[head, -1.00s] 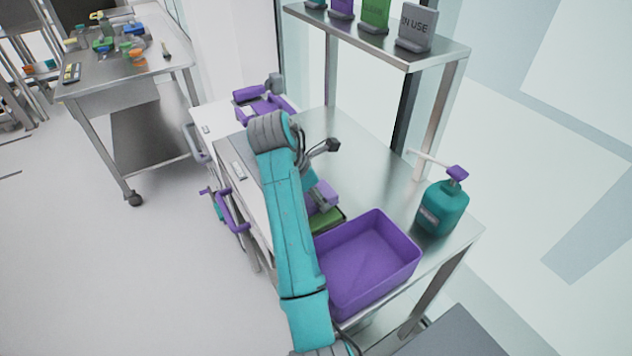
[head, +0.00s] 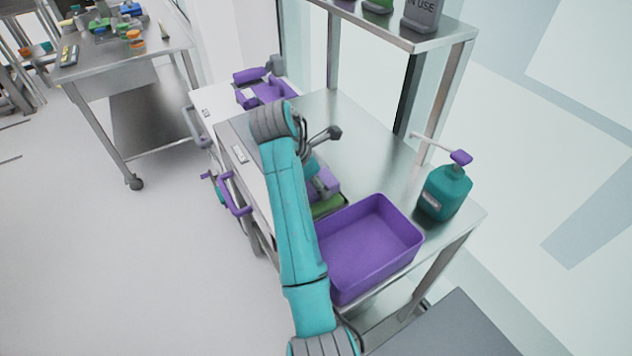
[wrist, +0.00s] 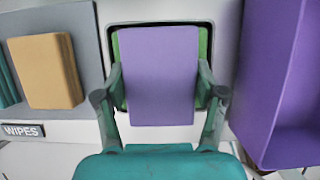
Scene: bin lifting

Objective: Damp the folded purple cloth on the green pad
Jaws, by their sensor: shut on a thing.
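The pad's green edges show at the cloth's sides. My gripper (wrist: 160,74) is shut on the cloth, with one finger against each side edge. In the head view the cloth (head: 327,181) is partly hidden by my arm, and the green pad (head: 328,206) shows just in front of it. A teal pump bottle (head: 444,194) with a purple head stands upright at the table's right side, apart from my gripper.
A purple bin (head: 398,244) stands close to the pad, and its wall (wrist: 255,75) fills the wrist view's right side. A grey tray (wrist: 85,30) marked WIPES with a tan block (wrist: 48,70) lies left. The steel tabletop (head: 372,145) behind is clear. A shelf (head: 395,27) overhangs the back.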

